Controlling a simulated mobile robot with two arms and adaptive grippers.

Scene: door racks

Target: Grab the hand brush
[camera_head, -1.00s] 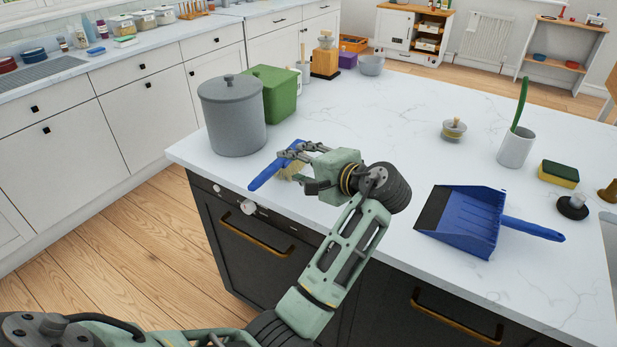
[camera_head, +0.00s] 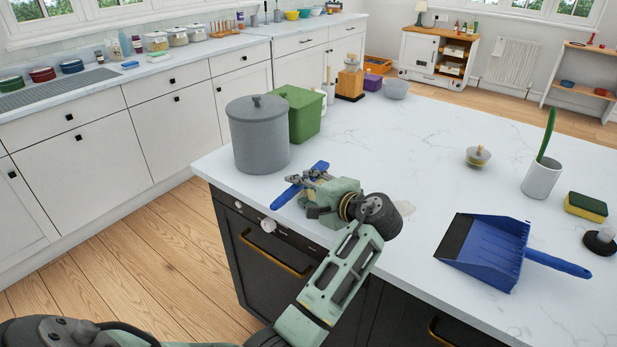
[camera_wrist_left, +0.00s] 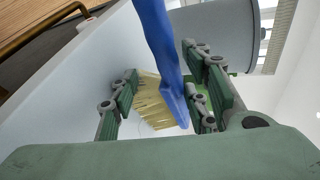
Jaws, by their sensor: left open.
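The hand brush (camera_head: 287,197) has a blue handle and lies near the left edge of the white countertop, in front of the grey pot. My left gripper (camera_head: 307,181) is at the brush and partly covers it in the head view. In the left wrist view the brush's blue back (camera_wrist_left: 172,85) and pale bristles (camera_wrist_left: 152,101) show between the fingers of my left gripper (camera_wrist_left: 165,100). The fingers are open, on both sides of the brush. My right gripper is not in view.
A grey lidded pot (camera_head: 260,140) and a green container (camera_head: 299,117) stand just behind the brush. A blue dustpan (camera_head: 493,250) lies to the right. A white cup (camera_head: 541,178) and a sponge (camera_head: 586,207) are farther right. The middle of the counter (camera_head: 400,135) is clear.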

